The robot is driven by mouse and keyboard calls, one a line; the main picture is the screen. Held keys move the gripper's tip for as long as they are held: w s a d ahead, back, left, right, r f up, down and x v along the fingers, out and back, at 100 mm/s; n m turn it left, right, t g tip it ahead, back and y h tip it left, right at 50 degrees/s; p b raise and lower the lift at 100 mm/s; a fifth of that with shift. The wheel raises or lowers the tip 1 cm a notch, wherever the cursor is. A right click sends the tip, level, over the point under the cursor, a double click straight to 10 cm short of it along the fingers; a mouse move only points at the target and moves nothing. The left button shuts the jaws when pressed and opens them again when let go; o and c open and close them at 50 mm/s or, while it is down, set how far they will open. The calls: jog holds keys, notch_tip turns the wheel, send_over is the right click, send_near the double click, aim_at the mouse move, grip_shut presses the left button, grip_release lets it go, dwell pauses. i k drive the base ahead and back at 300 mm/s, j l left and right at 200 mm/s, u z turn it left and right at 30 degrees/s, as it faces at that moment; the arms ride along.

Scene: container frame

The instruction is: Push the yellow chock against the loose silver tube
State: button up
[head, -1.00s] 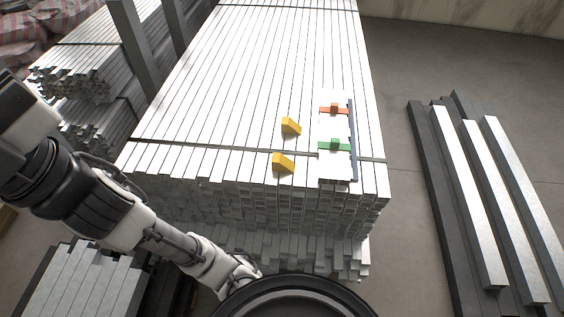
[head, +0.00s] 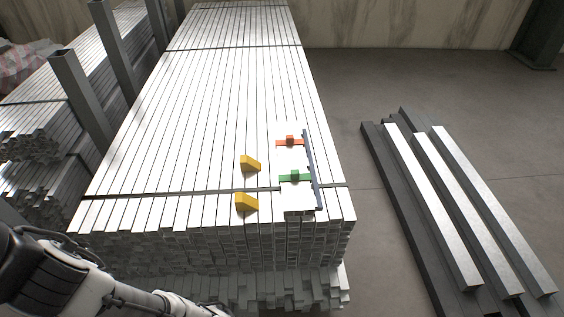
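Two yellow wedge-shaped chocks lie on top of the big stack of silver tubes: a far chock (head: 250,163) and a near chock (head: 247,203), close to the stack's front end. To their right, a short pale silver piece (head: 296,156) lies on the stack, with an orange block and strip and a green block and strip across it. I cannot tell whether this piece is the loose silver tube. A gap separates both chocks from it. My arm shows at the bottom left, below the stack top; my gripper is out of view.
A dark bar (head: 312,170) runs along the right side of the pale piece. A dark strap (head: 150,193) crosses the stack (head: 190,110). Grey posts (head: 82,97) stand at left. Long dark and silver beams (head: 450,200) lie on the floor at right, with bare floor between.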

aim_at(243, 202)
jog(key=i+l+u, duration=0.15)
jog(key=u, duration=0.25)
jog(key=i+l+u, duration=0.2)
jog(key=u, duration=0.15)
jog(key=i+l+u, duration=0.15)
jog(key=u, duration=0.25)
jog(key=l, duration=0.1)
